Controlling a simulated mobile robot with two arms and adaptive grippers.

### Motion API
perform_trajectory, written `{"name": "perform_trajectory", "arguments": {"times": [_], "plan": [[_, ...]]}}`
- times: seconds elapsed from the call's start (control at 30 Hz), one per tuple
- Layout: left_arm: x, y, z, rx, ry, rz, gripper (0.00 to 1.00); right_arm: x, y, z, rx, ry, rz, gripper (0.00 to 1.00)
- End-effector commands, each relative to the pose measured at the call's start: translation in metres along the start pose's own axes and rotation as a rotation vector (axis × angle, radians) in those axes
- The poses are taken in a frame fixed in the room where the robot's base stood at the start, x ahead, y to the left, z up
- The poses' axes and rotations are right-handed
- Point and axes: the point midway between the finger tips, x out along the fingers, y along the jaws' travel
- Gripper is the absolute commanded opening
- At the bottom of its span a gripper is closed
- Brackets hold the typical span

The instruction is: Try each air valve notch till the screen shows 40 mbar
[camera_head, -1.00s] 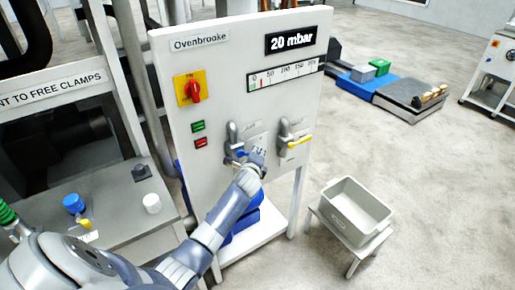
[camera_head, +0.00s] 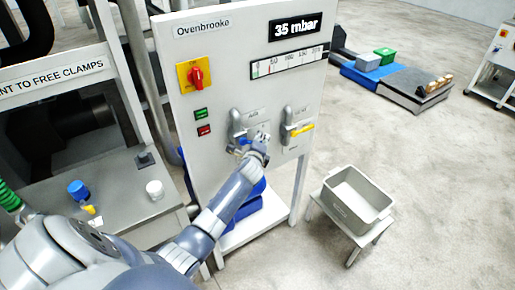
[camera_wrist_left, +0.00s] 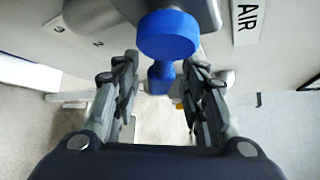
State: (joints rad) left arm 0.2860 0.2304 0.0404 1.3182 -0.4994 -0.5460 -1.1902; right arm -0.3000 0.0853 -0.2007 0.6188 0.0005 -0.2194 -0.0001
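The screen (camera_head: 296,28) on the grey panel reads 35 mbar. The air valve (camera_head: 238,127), left of the yellow-handled valve, has a blue handle. That handle (camera_wrist_left: 160,76) and its round blue hub (camera_wrist_left: 168,35) show in the left wrist view, beside the AIR label (camera_wrist_left: 247,17). My left gripper (camera_head: 262,140) is at the air valve in the head view and hides part of it. In the left wrist view the fingers of my left gripper (camera_wrist_left: 161,68) stand on either side of the blue handle, with visible gaps. My right gripper is not in view.
The yellow-handled valve (camera_head: 301,129) is close on the right of my gripper. A red switch (camera_head: 196,76) and green and red buttons are on the panel's left. A grey bin (camera_head: 358,198) stands on a low stool at right. Open floor lies beyond.

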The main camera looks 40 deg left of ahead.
Motion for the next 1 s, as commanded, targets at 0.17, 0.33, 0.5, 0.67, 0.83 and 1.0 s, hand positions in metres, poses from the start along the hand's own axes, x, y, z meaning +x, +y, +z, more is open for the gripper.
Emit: {"name": "perform_trajectory", "arguments": {"times": [0.17,0.33,0.5,0.67,0.83,1.0], "plan": [[-0.018,0.002,0.000,0.001,0.001,0.000,0.39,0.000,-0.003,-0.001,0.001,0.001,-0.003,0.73],[-0.044,0.001,-0.001,0.002,0.002,0.000,0.39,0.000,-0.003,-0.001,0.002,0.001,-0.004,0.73],[-0.073,0.001,-0.001,0.002,0.002,0.000,0.39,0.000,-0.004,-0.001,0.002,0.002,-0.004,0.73],[-0.096,0.001,0.000,0.001,0.001,0.002,0.39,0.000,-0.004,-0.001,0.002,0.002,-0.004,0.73],[-0.112,0.001,0.000,0.001,0.001,0.002,0.39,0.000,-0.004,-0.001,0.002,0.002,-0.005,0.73],[-0.117,0.001,0.000,0.001,0.001,0.002,0.39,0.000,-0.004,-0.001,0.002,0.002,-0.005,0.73]]}}
